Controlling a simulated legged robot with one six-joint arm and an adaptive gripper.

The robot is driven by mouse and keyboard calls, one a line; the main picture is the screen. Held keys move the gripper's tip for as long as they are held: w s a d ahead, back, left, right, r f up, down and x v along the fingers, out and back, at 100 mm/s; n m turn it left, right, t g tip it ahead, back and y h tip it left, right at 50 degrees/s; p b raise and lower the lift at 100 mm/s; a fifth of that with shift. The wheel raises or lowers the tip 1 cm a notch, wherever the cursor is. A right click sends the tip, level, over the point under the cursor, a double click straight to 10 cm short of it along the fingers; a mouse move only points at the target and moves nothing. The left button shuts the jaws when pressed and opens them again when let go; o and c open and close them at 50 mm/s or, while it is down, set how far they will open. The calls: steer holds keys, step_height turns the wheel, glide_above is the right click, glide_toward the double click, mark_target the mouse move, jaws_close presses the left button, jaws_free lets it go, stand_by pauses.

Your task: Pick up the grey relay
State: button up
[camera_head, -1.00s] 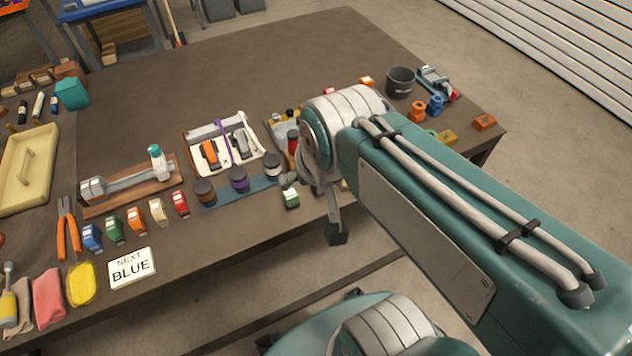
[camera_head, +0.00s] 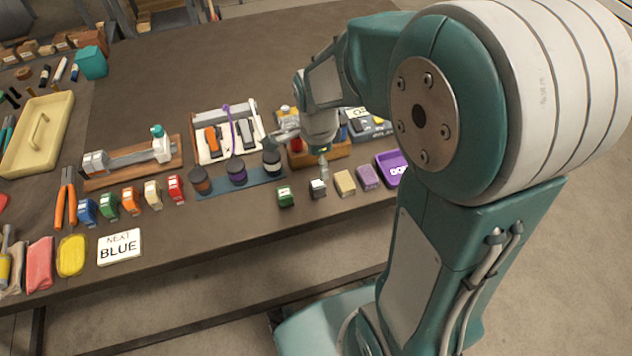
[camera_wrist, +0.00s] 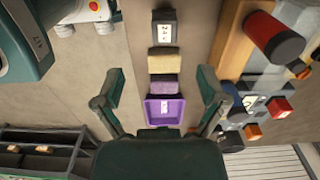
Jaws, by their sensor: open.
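The grey relay (camera_head: 317,190) is a small dark block with a white label on top, near the front edge of the table in the head view. In the wrist view the grey relay (camera_wrist: 164,40) is at the top middle, its label reading 24V. My gripper (camera_wrist: 161,84) is open and empty, its two fingers spread either side of the block row, apart from the relay. In the head view my gripper (camera_head: 322,160) hangs above and just behind the relay, partly hidden by my wrist.
A green relay (camera_head: 285,197) stands left of the grey one. A tan block (camera_head: 345,183), a mauve block (camera_head: 367,178) and a purple tray (camera_head: 388,160) follow to the right. A wooden stand (camera_head: 338,151) with a red part is close behind.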

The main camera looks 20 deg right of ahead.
mark_target(316, 183)
steer(key=shift+a+f, duration=0.2)
steer(key=shift+f, duration=0.15)
steer(key=f, duration=0.1)
steer(key=d+f, duration=0.1)
steer(key=f, duration=0.3)
steer(key=shift+d+f, duration=0.15)
steer(key=shift+d, duration=0.15)
steer(key=f, duration=0.1)
steer(key=a+f, duration=0.1)
steer(key=f, duration=0.2)
steer(key=shift+w+a+f, duration=0.1)
steer(key=shift+w+a, duration=0.1)
steer(key=shift+w, duration=0.1)
steer(key=shift+f, duration=0.5)
steer(key=shift+d, duration=0.35)
steer(key=c, duration=0.9)
steer(key=shift+c, duration=1.1)
steer(key=shift+a, duration=0.25)
